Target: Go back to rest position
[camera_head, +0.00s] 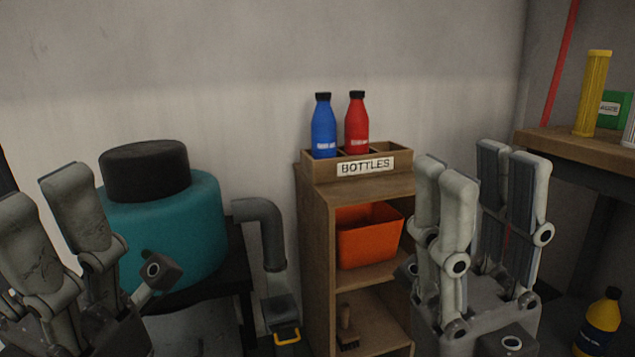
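My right gripper (480,185) stands upright at the right, in front of the wooden shelf's right side. Its grey fingers are apart, with dark pads showing on the right-hand ones, and nothing is between them. My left gripper (38,205) is at the left edge, partly cut off by the frame. Its visible grey fingers point up and stand apart, and I see nothing held in them. It is in front of the teal drum (190,235).
A wooden shelf (318,220) carries a BOTTLES rack (366,167) with a blue bottle (324,128) and a red bottle (357,125). An orange bin (368,240) is inside. A bench (585,147) stands right. A yellow bottle (600,322) is lower right.

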